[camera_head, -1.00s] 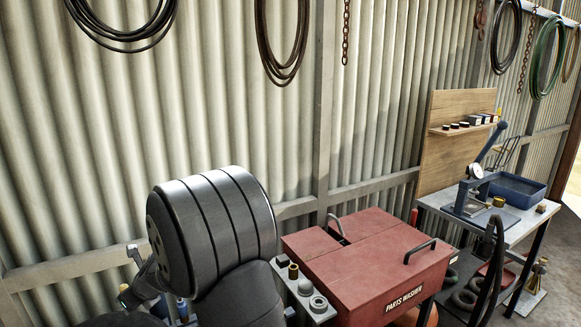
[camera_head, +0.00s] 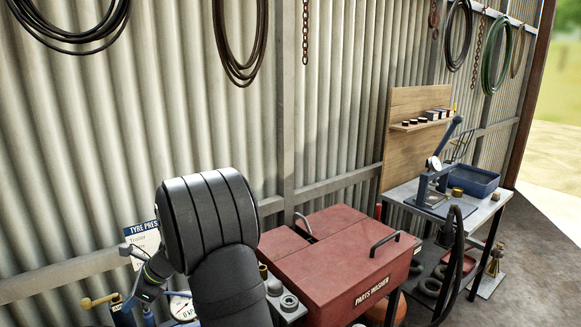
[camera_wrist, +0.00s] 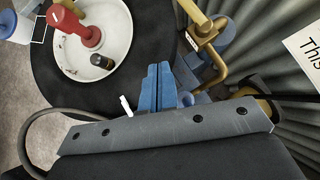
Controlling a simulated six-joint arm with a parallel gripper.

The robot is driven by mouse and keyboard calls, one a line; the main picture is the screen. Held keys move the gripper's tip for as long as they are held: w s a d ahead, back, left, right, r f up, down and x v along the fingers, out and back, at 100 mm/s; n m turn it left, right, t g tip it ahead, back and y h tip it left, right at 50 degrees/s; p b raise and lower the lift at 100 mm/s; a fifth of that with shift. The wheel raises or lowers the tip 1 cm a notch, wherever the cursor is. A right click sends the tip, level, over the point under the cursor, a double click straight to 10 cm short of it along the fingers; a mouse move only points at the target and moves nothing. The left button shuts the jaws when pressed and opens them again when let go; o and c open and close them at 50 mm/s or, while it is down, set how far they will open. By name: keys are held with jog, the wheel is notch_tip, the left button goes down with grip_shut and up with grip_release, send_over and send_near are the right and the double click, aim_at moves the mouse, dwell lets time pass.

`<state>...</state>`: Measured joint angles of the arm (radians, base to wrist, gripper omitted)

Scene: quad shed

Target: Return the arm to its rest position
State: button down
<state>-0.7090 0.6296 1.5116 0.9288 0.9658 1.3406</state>
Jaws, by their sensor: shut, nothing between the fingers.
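My gripper (camera_wrist: 157,88) shows in the wrist view as two blue fingers pressed together, with nothing between them. In the head view my dark arm fills the lower middle, left of the red parts washer, and the fingers cannot be made out there.
A brass lever (camera_wrist: 205,35) is close right. In the head view, a red parts washer (camera_head: 335,262) and a workbench (camera_head: 480,213) stand to the right.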

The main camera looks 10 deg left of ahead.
jog(key=n+g, duration=0.1)
jog(key=w+n+h, duration=0.1)
jog(key=shift+w+d+n+g, duration=0.1)
jog(key=shift+d+n+g, duration=0.2)
jog(key=shift+d+g, duration=0.1)
